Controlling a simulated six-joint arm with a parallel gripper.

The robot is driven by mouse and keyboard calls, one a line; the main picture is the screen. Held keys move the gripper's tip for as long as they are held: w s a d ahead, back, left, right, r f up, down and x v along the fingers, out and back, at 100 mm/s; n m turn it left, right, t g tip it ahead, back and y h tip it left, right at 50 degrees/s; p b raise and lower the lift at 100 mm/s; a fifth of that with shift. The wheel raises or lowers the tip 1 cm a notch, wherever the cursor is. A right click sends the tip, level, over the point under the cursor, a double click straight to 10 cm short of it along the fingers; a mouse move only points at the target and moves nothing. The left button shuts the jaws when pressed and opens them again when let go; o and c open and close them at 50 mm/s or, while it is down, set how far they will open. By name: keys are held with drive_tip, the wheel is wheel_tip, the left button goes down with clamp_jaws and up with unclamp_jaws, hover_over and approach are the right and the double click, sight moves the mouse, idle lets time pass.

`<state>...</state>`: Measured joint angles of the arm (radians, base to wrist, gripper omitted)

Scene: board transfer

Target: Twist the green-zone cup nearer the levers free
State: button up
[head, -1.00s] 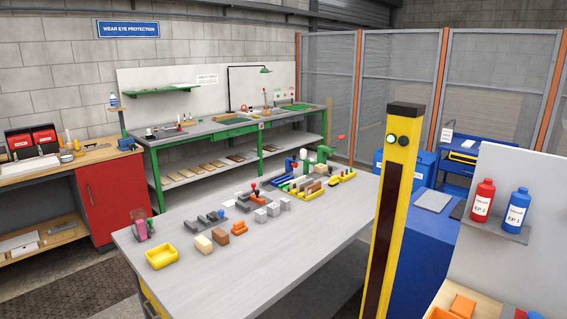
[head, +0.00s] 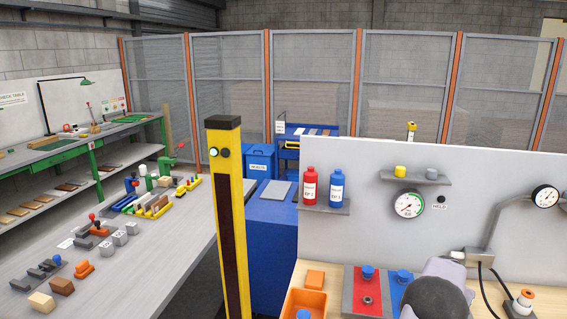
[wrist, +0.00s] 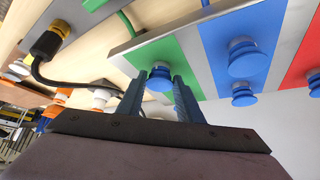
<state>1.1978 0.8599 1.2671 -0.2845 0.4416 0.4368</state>
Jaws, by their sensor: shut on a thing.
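In the wrist view the board (wrist: 206,70) carries green, blue and red zones. A blue cup (wrist: 159,79) stands on the green zone (wrist: 172,52). My gripper (wrist: 160,82) has one finger on each side of this cup and is shut on it; the cup still appears to be at the board. Other blue cups stand on the blue zone (wrist: 258,32). In the head view the red zone (head: 367,304) shows, with a blue cup (head: 367,272) at its top. My arm hides the green zone there. I cannot make out the levers for certain.
In the wrist view a black cable with a yellow fitting (wrist: 46,42) runs left of the board, beside white and orange parts. In the head view an orange bin (head: 306,302) sits left of the board. A grey panel (head: 470,215) with gauges stands behind.

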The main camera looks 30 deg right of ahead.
drive_tip(key=shift+n+t+p, duration=0.3)
drive_tip(key=shift+n+p, duration=0.1)
drive_tip(key=shift+p, duration=0.75)
drive_tip(key=o, duration=1.1)
drive_tip(key=shift+o, duration=0.2)
drive_tip(key=b+v, duration=0.3)
drive_tip(key=v, duration=0.4)
drive_tip(key=w+a+n+y, duration=0.1)
drive_tip(key=w+a+n, duration=0.1)
drive_tip(key=w+a, duration=0.5)
drive_tip(key=w+a+f+n+t+y, duration=0.1)
drive_tip(key=w+a+n+y, duration=0.15)
drive_tip(key=a, duration=0.95)
drive_tip(key=w+a+n, duration=0.2)
drive_tip(key=w+a, duration=0.3)
drive_tip(key=a, duration=0.4)
drive_tip(key=s+a+f+n+y, duration=0.2)
drive_tip(key=a+n, duration=0.2)
drive_tip(key=a, duration=1.3)
drive_tip(key=s+a+f+n+g, duration=0.1)
drive_tip(key=s+a+n, duration=0.1)
drive_tip(key=s+a, duration=0.3)
drive_tip(key=s+a+f+n+g+y, duration=0.1)
drive_tip(key=s+a+n, duration=0.2)
drive_tip(key=s+a, duration=0.3)
drive_tip(key=a, duration=0.2)
drive_tip(key=shift+a+g, duration=0.3)
drive_tip(key=shift+a, duration=0.1)
